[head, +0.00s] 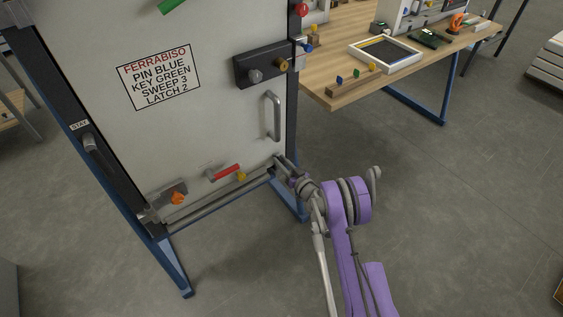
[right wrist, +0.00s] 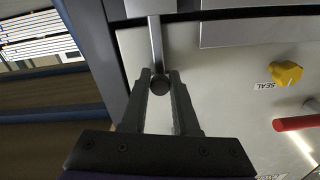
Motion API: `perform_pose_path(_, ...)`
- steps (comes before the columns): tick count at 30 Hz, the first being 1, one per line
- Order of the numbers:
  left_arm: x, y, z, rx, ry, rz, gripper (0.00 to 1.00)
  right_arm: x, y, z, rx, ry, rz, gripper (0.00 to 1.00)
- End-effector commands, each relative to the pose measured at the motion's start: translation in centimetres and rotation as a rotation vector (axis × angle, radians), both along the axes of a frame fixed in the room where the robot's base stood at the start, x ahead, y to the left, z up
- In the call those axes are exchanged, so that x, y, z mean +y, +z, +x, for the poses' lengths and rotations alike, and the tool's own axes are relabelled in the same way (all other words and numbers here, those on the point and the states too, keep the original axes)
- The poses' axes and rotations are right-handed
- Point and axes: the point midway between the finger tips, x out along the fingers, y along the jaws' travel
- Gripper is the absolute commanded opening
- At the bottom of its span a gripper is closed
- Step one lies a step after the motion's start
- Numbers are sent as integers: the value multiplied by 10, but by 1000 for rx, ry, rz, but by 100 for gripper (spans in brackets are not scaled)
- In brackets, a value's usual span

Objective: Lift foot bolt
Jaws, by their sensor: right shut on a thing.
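My right gripper (head: 282,163) is at the lower right corner of the white door, beside the blue frame post. In the right wrist view its two dark fingers (right wrist: 160,88) are shut on the dark round knob of the foot bolt (right wrist: 160,84). A grey metal rod (right wrist: 156,40) runs from the knob towards the top of that view. In the head view the gripper and wrist mostly hide the bolt. My left gripper is not in view.
On the door are a red handle (head: 225,172), a yellow SEAL knob (right wrist: 286,74), an orange knob (head: 177,198), a grey pull handle (head: 272,116) and a black latch box (head: 258,67). A wooden workbench (head: 345,95) stands at the right. The floor in front is clear.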

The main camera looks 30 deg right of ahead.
Motion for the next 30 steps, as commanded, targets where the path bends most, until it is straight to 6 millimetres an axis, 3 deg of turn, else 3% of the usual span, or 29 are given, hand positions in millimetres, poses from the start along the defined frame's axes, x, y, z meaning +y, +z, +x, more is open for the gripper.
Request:
perform_pose_path(10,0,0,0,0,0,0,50,1,1,0,0,1,0,0)
perform_pose_path(18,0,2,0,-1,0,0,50,0,30,0,0,1,1,0)
perform_pose_path(26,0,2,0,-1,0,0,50,0,32,0,-2,2,3,0)
perform_pose_path(27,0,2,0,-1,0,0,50,0,32,0,-2,2,3,34)
perform_pose_path(30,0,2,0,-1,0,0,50,0,32,0,-2,1,2,52)
